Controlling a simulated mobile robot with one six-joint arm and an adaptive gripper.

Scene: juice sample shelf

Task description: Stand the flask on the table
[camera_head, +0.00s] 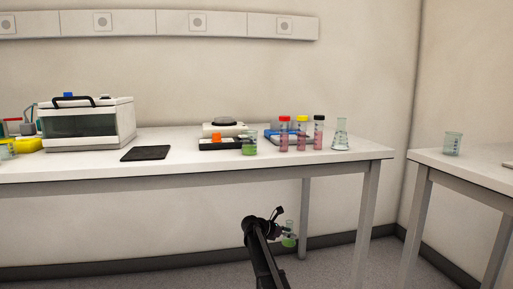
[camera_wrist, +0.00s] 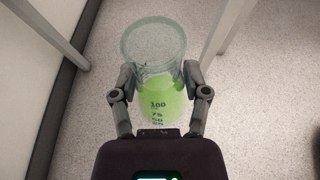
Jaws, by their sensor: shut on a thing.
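My gripper (camera_head: 281,230) is shut on a clear flask (camera_head: 289,240) with green liquid in its lower part. In the wrist view the flask (camera_wrist: 158,98) sits between the two fingers (camera_wrist: 160,84), with its open mouth toward the top and dark volume marks on its side. In the head view it looks about upright and is held in the air in front of the table, below the level of the tabletop (camera_head: 190,160). The floor shows beneath it.
Bare table lies between pad and beaker, along the front. A second table (camera_head: 480,165) stands right.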

